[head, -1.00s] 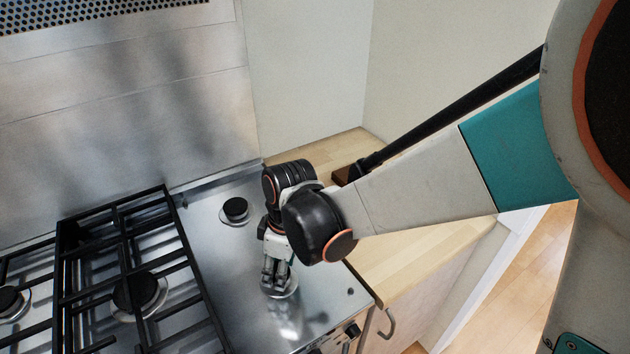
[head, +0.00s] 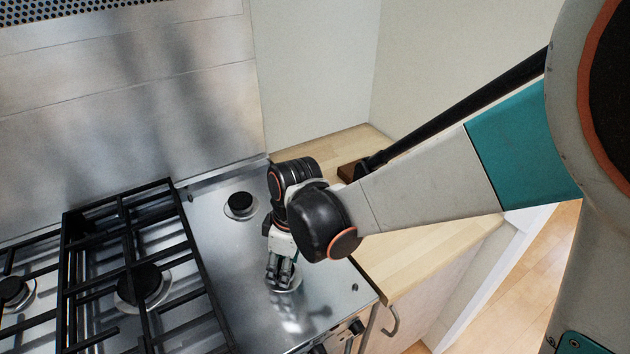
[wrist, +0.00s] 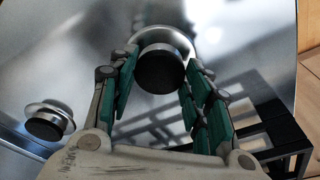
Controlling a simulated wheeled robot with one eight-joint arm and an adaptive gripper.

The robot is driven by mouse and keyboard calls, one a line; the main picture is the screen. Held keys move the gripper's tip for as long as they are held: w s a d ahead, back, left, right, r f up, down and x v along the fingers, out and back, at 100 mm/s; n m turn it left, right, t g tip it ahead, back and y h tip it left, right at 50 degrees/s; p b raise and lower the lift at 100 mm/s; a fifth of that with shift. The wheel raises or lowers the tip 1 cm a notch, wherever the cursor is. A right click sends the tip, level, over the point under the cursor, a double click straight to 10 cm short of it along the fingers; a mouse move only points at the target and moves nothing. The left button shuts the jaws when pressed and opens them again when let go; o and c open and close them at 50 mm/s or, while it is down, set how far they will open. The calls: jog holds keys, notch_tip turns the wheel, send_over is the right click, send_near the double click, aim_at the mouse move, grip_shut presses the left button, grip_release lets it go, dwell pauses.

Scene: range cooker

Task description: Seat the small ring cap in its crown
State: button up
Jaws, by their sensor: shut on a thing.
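The small ring cap (wrist: 160,71), a dark round disc with a paler rim, is between my fingers in the wrist view. My gripper (wrist: 161,66) is shut on it, with a green-padded finger on each side. The crown (wrist: 172,36), a shiny silver ring, shows just beyond the cap, which covers part of it. In the head view my gripper (head: 280,284) points down at this crown (head: 292,286) on the right of the steel hob, and the fingers hide the cap. I cannot tell whether cap and crown touch.
Another burner with a black cap (head: 241,205) stands further back on the hob; a burner also shows at left in the wrist view (wrist: 46,124). A black grate (head: 130,260) covers the hob's left. A wooden worktop (head: 430,245) lies to the right.

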jog(key=shift+s+f, duration=0.1)
jog(key=shift+f, duration=0.15)
dwell(0.6)
jog(key=o, duration=1.1)
jog(key=shift+o, duration=0.2)
jog(key=shift+r, duration=0.1)
